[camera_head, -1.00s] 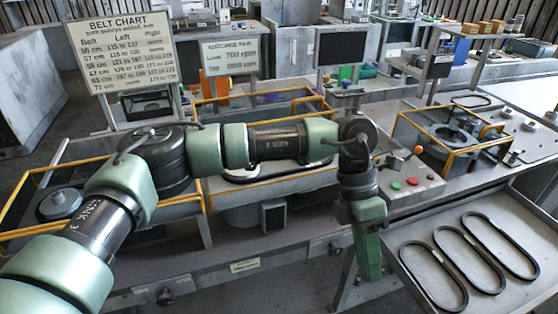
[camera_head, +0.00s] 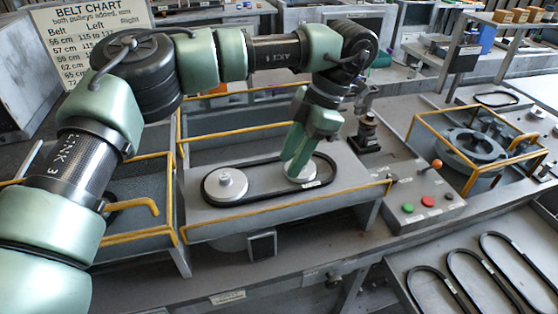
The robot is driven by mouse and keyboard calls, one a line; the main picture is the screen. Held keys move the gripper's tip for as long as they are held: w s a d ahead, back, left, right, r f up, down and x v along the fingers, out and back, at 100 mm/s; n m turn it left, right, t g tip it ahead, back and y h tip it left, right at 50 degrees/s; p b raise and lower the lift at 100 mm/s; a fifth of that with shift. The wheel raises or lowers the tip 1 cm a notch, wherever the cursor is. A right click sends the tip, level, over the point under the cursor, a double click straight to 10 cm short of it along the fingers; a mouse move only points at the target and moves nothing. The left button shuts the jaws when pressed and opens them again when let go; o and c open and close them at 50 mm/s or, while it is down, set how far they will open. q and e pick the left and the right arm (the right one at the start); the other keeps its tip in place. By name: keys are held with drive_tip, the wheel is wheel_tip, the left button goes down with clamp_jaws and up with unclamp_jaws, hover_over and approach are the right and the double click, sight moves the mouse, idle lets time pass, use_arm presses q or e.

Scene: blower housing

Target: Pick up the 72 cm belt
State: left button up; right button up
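A black belt (camera_head: 262,194) runs around two pale pulleys, a left one (camera_head: 226,184) and a right one (camera_head: 301,171), in the middle yellow-railed housing. Its small label is unreadable. My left gripper (camera_head: 290,167) points down over the right pulley, close to the belt's right end; contact and finger gap are unclear. Several more belts lie in a tray (camera_head: 409,262) at lower right: a left one (camera_head: 433,279), a middle one (camera_head: 470,279) and a right one (camera_head: 512,262), partly cut off. I cannot tell which belt is 72 cm. My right gripper is not in view.
The belt chart (camera_head: 97,20) is partly hidden by my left arm. A button panel (camera_head: 424,200) with an orange-knobbed lever stands right of the middle housing. A dark post (camera_head: 368,132) stands behind it. Another yellow-railed housing (camera_head: 473,147) is farther right.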

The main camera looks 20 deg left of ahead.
sight(275, 193)
use_arm(q)
drive_tip(key=shift+w+a+f, duration=0.1)
drive_tip(key=shift+f, duration=0.15)
drive_tip(key=s+f+p, duration=0.1)
drive_tip(key=s+a+f+p, duration=0.1)
drive_tip(key=f, duration=0.1)
drive_tip(key=shift+a, duration=0.15)
drive_tip(key=x, duration=0.1)
drive_tip(key=p+x, duration=0.1)
drive_tip(key=shift+w+f, duration=0.15)
drive_tip(key=shift+f, duration=0.25)
drive_tip(key=shift+a+f, duration=0.15)
drive_tip(key=shift+f, duration=0.3)
drive_tip(key=c, duration=0.6)
clamp_jaws()
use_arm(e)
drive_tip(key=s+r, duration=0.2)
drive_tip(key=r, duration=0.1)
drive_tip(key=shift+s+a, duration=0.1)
